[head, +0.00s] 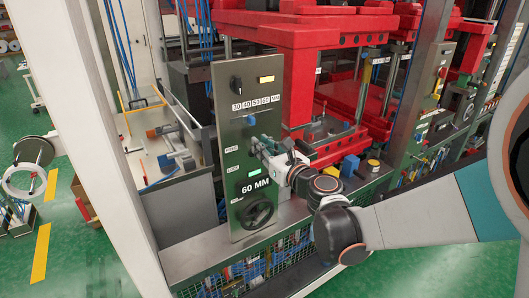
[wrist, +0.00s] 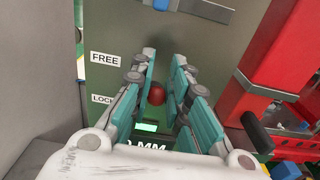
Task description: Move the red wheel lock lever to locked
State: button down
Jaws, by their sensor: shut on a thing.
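The red ball knob of the wheel lock lever (wrist: 157,93) shows between my fingers in the wrist view, roughly level with the LOCK label (wrist: 103,99) and below the FREE label (wrist: 105,59). My gripper (wrist: 164,70) is shut on the lever, its teal pads on either side of the knob. In the head view my gripper (head: 260,146) is at the grey-green panel (head: 229,119) and hides the lever. A green lit indicator (wrist: 147,127) shows below the knob.
A black handwheel (head: 257,211) sits low on the panel, under the "60 MM" marking. A selector knob (head: 236,84) and yellow label are at the top. The red press frame (head: 297,75) stands close on the right. A blue block (head: 349,166) lies beside my wrist.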

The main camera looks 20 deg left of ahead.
jog(key=shift+f, duration=0.15)
dwell(0.3)
jog(key=shift+s+d+f+b, duration=0.15)
jog(key=shift+d+f+b, duration=0.05)
jog(key=shift+f+b, duration=0.25)
jog(key=shift+s+d+f+b, duration=0.15)
jog(key=shift+f+b, duration=0.2)
jog(key=shift+b, duration=0.1)
jog(key=shift+f+b, duration=0.85)
jog(key=shift+f, duration=0.2)
jog(key=shift+w+a+f+b, duration=0.1)
jog(key=shift+f+b, duration=0.75)
jog(key=shift+f, duration=0.1)
